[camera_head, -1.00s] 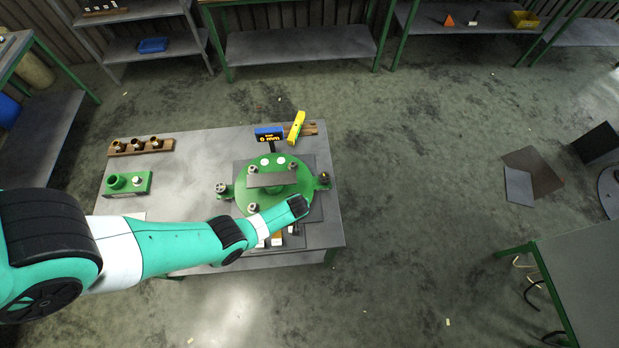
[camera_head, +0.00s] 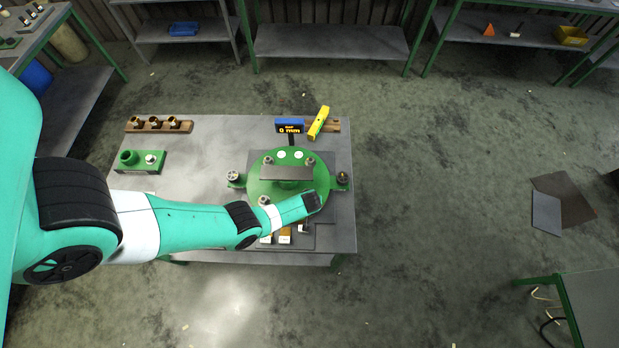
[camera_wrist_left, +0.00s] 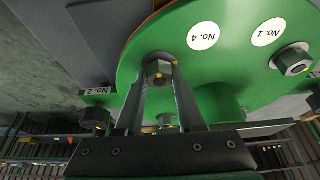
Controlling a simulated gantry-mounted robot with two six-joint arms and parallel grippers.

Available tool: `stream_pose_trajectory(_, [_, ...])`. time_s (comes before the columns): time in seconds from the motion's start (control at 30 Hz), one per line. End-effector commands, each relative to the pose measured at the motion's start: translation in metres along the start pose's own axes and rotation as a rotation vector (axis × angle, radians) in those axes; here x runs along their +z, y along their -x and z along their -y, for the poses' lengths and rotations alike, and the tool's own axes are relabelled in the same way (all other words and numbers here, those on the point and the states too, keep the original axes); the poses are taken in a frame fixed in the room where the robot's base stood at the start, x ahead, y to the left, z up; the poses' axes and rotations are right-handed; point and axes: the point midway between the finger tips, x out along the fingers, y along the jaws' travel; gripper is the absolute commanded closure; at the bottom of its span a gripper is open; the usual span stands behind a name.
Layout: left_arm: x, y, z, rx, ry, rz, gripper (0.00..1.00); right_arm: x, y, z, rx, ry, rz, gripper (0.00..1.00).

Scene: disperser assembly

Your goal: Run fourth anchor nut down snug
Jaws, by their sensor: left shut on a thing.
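The green round disperser flange (camera_head: 262,192) sits on a grey plate on the table, with several anchor nuts around it. In the left wrist view, my left gripper (camera_wrist_left: 160,72) has its two fingers on either side of a grey hex nut (camera_wrist_left: 158,72) and is shut on it. This nut is seated at the flange's edge, beside the white "No. 4" label (camera_wrist_left: 203,36). Another nut (camera_wrist_left: 294,60) stands near the "No. 1" label (camera_wrist_left: 269,32). In the head view, my left wrist (camera_head: 312,202) covers the gripped nut. My right gripper is not in view.
A grey bar (camera_head: 287,173) spans the flange middle. A blue display (camera_head: 289,126) reading 0 mm and a yellow tool (camera_head: 319,122) stand behind. A wooden rack (camera_head: 158,126) and green block (camera_head: 138,161) are at left. The table's left part is mostly clear.

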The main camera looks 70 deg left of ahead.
Motion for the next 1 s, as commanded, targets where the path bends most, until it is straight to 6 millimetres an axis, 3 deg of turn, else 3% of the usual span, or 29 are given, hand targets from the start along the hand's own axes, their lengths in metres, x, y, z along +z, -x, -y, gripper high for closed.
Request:
stream_pose_trajectory(0.1, [0.0002, -0.0001, 0.0001, 0.000, 0.000, 0.000, 1.00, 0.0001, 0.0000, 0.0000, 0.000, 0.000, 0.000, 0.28])
stream_pose_trajectory(0.57, [0.0006, 0.0001, 0.0014, 0.024, -0.059, 0.001, 1.00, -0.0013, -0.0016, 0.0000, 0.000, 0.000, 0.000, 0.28])
stream_pose_trajectory(1.0, [-0.0003, 0.0001, 0.0040, 0.152, -0.365, 0.002, 1.00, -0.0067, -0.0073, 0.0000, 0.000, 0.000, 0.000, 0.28])
